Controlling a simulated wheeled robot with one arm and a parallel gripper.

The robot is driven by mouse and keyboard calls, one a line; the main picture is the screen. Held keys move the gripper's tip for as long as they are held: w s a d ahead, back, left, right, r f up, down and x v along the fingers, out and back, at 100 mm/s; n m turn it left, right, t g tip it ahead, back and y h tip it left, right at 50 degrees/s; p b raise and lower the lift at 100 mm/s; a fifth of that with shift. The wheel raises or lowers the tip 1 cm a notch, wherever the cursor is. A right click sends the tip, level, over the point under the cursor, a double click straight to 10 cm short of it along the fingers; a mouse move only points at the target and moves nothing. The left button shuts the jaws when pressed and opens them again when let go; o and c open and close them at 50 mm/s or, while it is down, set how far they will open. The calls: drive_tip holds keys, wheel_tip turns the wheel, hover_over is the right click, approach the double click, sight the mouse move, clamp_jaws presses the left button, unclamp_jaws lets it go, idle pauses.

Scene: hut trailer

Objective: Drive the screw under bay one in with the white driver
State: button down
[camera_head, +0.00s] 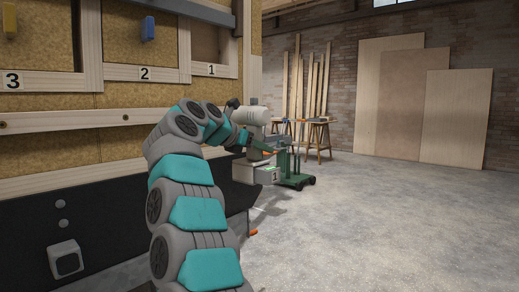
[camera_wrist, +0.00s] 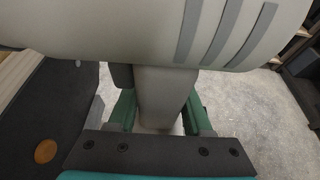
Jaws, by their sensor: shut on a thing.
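The white driver (camera_head: 252,115) is held upright, its dark nose pointing left towards the wooden rail (camera_head: 70,121) under the bays. Its battery block (camera_head: 256,174) hangs below. My gripper (camera_wrist: 158,118) is shut on the driver's handle (camera_wrist: 168,92), with a green finger on each side. The driver's pale body (camera_wrist: 140,32) fills the top of the wrist view. Bay one (camera_head: 209,45) carries a label "1" (camera_head: 211,70). The screw under it is not visible; my arm and the driver cover that part of the rail. Whether the bit touches anything cannot be told.
Screw heads show on the rail under bay two (camera_head: 125,117) and bay three (camera_head: 3,124). A green wheeled cart (camera_head: 296,179) stands behind the driver. Sawhorses (camera_head: 318,135) and boards (camera_head: 425,100) stand farther back. The concrete floor on the right is clear.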

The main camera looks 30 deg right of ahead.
drive_tip(key=shift+a, duration=0.15)
drive_tip(key=shift+a+r, duration=0.1)
drive_tip(key=shift+r, duration=0.1)
drive_tip(key=w+p, duration=0.2)
drive_tip(key=w+a+p, duration=0.1)
drive_tip(key=p, duration=0.1)
drive_tip(key=shift+w+a+r, duration=0.1)
drive_tip(key=shift+w+r, duration=0.1)
drive_tip(key=shift+r, duration=0.05)
drive_tip(key=shift+w+a+f+p, duration=0.15)
drive_tip(key=shift+w+p, duration=0.3)
drive_tip(key=shift+p, duration=0.05)
drive_tip(key=shift+w+a+f+p, duration=0.15)
drive_tip(key=shift+w+p, duration=0.3)
drive_tip(key=shift+p, duration=0.05)
drive_tip(key=shift+w+a+p, duration=0.25)
drive_tip(key=shift+w+p, duration=0.4)
drive_tip(key=shift+p, duration=0.25)
drive_tip(key=shift+w+a+p, duration=0.25)
drive_tip(key=shift+w+p, duration=0.35)
drive_tip(key=shift+p, duration=0.3)
idle(1.5)
